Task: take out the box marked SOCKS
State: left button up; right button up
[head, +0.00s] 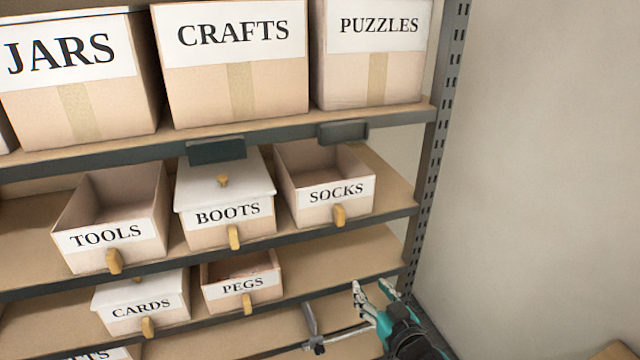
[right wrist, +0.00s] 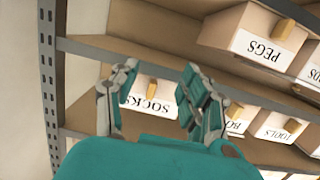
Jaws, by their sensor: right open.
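The SOCKS box (head: 312,203) is an open-topped cardboard bin with a white label and a wooden pull (head: 339,215) on its front. It stands at the right end of the middle shelf, and its label also shows upside down in the right wrist view (right wrist: 151,103). My right gripper (head: 374,287) is open and empty, below and to the right of the box, in front of the lower shelf. In the right wrist view, its fingers (right wrist: 158,78) frame the SOCKS label from a distance, not touching it. My left gripper is not in view.
The lidded BOOTS box (head: 220,192) stands close left of SOCKS, with TOOLS (head: 108,215) further left. PEGS (head: 242,288) and CARDS (head: 140,308) are on the shelf below. A metal upright (head: 421,215) stands to the right; larger boxes fill the shelf above.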

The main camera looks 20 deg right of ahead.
jog(key=t, duration=0.2)
send_near(342, 212)
jog(key=w, duration=0.1)
jog(key=w+p, duration=0.1)
jog(key=w, duration=0.1)
jog(key=w+p, duration=0.1)
jog(key=shift+w+d+f, duration=0.25)
jog(key=shift+w+f, duration=0.05)
jog(key=shift+f, duration=0.1)
jog(key=shift+w, duration=0.5)
jog(key=shift+w+r, duration=0.1)
jog(key=shift+w, duration=0.2)
jog(key=w, duration=0.1)
jog(key=w+p, duration=0.1)
jog(key=w, duration=0.1)
jog(key=shift+w+a+r, duration=0.2)
jog(key=shift+w+r, duration=0.1)
jog(key=shift+w+f+p, duration=0.1)
jog(key=shift+w+p, duration=0.2)
jog(key=shift+w, duration=0.2)
jog(key=shift+s, duration=0.1)
grip_shut()
